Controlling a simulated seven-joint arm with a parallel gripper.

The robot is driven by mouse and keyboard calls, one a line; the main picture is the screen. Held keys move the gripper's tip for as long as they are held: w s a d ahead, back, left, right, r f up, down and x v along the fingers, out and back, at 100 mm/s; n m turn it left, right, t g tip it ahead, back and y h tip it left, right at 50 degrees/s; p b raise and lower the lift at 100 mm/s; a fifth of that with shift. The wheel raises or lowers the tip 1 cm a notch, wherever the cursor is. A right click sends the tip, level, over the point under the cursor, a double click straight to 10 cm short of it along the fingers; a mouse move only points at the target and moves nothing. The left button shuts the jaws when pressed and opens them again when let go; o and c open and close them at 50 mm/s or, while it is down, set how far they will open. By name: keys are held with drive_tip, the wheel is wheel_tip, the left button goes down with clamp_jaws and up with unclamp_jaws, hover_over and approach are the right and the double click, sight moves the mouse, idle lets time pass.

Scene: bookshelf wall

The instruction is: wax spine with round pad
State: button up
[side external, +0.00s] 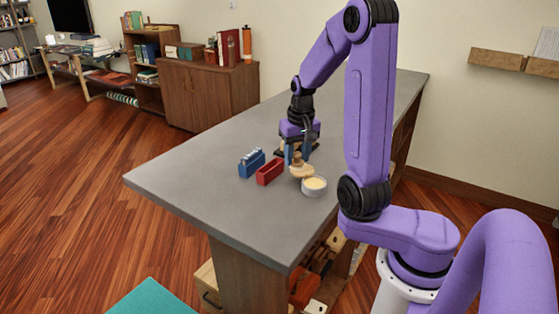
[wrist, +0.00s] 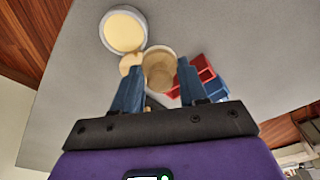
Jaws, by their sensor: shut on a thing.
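The round pad (side external: 301,173) is pale wood with a knob-like handle, low over the grey counter. My gripper (side external: 297,159) points down and its blue fingers are shut on it. In the wrist view, the pad (wrist: 160,70) shows as a tan disc between the fingertips (wrist: 157,62). A round pale tin of cream-yellow wax (side external: 314,186) stands just in front of the pad; it also shows in the wrist view (wrist: 124,31). Whether pad and tin touch, I cannot tell. I cannot make out a book spine for certain.
Books (side external: 229,46) stand on a far cabinet. A small pale tan piece (wrist: 130,63) lies beside the tin.

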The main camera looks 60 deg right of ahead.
drive_tip(key=s+d+m, duration=0.2)
drive_tip(key=s+d, duration=0.1)
drive_tip(key=s, duration=0.1)
hover_over(314, 183)
drive_tip(key=shift+s+a+f, duration=0.1)
drive_tip(key=shift+f, duration=2.45)
drive_tip(key=shift+f, duration=0.6)
idle(0.5)
drive_tip(key=shift+r, duration=3.55)
